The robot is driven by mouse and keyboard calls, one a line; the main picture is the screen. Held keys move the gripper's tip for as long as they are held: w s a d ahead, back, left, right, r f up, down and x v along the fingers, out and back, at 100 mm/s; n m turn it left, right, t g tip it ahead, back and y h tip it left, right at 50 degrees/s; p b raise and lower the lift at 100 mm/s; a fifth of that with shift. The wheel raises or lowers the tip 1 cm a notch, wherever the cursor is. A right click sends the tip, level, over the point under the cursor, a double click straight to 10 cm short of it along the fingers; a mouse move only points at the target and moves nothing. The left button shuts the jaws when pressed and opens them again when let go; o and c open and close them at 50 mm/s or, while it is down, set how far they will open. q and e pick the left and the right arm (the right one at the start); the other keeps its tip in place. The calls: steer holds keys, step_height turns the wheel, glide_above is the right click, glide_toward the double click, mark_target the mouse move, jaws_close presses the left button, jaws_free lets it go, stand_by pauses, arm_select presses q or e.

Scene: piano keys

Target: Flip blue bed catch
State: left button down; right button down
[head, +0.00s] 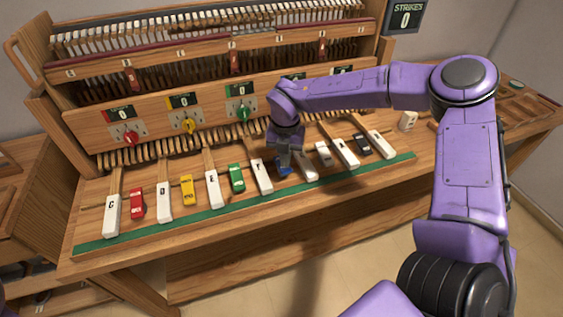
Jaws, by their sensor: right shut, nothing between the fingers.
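A small blue block (284,172), which looks like the blue bed catch, sits on the key bed between white keys, right of the key marked F (262,177). My right gripper (285,163) points down right over it, with fingers shut and nothing held. The gripper partly hides the blue block, so I cannot tell which way it is flipped or whether the fingers touch it. My left gripper is not in view.
Similar red (138,205), yellow (187,190) and green (237,178) blocks sit between keys to the left. A green strip (130,238) runs along the front edge. A panel with counters and knobs (188,125) rises behind. My right arm covers part of it.

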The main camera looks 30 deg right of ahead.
steer(key=shift+f+b, duration=0.6)
steer(key=shift+f, duration=0.2)
stand_by(0.4)
steer(key=shift+r+p, duration=0.5)
steer(key=shift+r, duration=0.05)
step_height(320, 180, up, 6)
steer(key=p, duration=0.4)
steer(key=shift+p, duration=0.3)
steer(key=shift+f, duration=0.1)
